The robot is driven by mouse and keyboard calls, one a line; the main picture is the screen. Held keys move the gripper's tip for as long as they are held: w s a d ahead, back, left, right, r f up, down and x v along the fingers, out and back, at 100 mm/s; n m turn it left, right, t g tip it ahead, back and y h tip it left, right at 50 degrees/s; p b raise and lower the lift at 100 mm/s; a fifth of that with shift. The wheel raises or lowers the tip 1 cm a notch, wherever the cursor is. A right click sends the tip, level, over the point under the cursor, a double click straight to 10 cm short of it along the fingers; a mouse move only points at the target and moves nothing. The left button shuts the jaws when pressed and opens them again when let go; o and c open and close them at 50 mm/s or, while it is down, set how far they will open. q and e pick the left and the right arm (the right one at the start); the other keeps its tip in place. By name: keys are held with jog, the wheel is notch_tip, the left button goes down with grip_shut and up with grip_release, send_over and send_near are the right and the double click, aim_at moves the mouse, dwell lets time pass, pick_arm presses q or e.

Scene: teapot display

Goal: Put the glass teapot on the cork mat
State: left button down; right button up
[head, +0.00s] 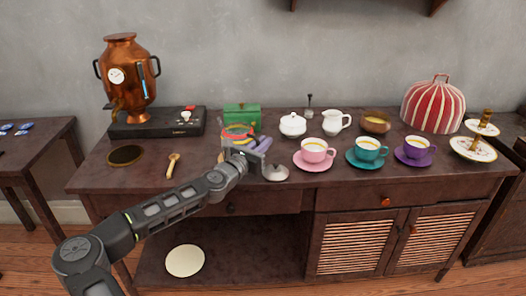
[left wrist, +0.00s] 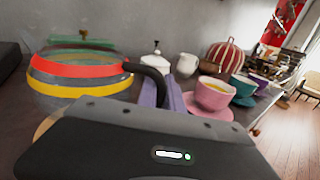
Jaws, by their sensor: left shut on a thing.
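The glass teapot (left wrist: 78,75), clear with red and yellow bands and a dark handle (left wrist: 152,72), fills the left of the left wrist view. In the head view its banded body (head: 236,131) shows behind my left gripper (head: 243,152), right of the middle of the table's left half. My left gripper is shut on the teapot's handle. The teapot looks upright. A tan edge, probably the cork mat (head: 222,157), shows below it, mostly hidden by the teapot and my arm. I cannot tell whether they touch. My right gripper is not in view.
A pink cup (head: 314,150) and white sugar bowl (head: 293,125) stand to the right. A wooden spoon (head: 173,165), dark round plate (head: 125,155) and copper samovar (head: 129,70) are left.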

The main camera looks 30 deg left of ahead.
pick_arm(q)
jog(key=shift+f, duration=1.25)
jog(key=shift+f, duration=0.1)
jog(key=c, duration=1.5)
grip_release()
jog(key=s, duration=1.2)
jog(key=shift+d, duration=0.25)
